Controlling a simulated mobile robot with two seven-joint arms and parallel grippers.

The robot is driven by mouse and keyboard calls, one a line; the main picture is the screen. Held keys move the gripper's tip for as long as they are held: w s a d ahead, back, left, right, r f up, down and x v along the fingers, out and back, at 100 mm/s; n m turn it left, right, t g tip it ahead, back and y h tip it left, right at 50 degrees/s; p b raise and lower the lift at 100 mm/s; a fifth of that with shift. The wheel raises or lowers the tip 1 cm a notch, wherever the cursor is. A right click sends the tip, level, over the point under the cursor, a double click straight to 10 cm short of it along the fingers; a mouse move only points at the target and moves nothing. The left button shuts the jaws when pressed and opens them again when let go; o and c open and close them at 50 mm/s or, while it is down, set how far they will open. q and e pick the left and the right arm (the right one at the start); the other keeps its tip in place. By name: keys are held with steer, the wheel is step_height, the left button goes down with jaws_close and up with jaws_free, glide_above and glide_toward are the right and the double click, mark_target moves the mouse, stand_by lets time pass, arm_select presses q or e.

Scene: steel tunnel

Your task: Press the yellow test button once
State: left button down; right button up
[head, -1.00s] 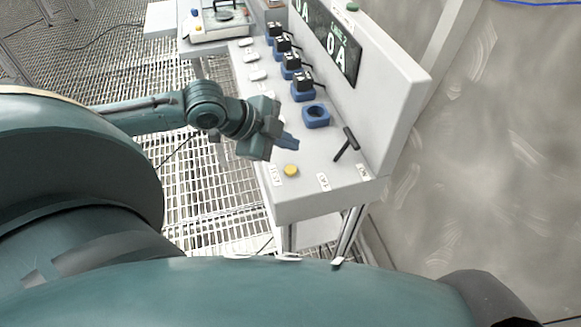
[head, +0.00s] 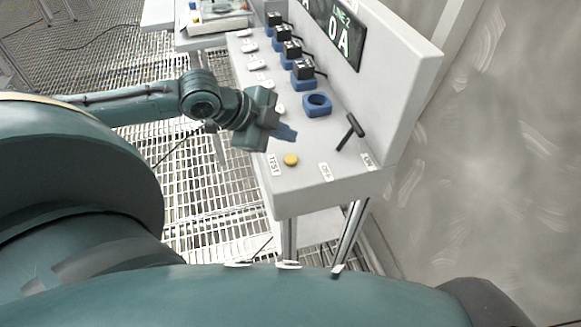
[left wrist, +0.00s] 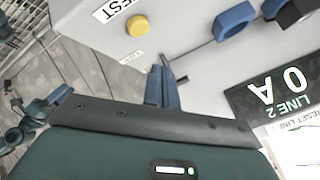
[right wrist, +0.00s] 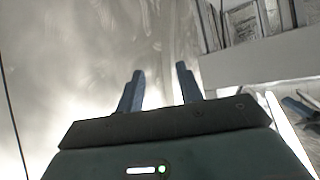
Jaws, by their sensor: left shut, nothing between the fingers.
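The yellow test button (head: 291,159) sits on the front part of the grey bench top, beside a label reading TEST (head: 273,165). It also shows in the left wrist view (left wrist: 138,26). My left gripper (head: 292,135) is shut and empty, above the bench top, a little behind the button in the head view. In the left wrist view its blue fingertips (left wrist: 164,66) are together and apart from the button. My right gripper (right wrist: 160,72) shows only in the right wrist view; its fingers are spread and nothing is between them.
A black-handled lever (head: 350,132) stands right of the button, near OFF and ON labels. An empty blue socket (head: 317,104) and several blue sockets with black plugs lie behind. The bench's upright panel carries a display (head: 340,36) reading 0 A. A wall (head: 480,180) is at right.

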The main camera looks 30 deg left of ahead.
mark_target(285, 159)
arm_select(q)
steer(key=shift+f+b, duration=0.35)
steer(key=shift+f, duration=1.55)
stand_by(0.6)
steer(key=shift+f, duration=0.35)
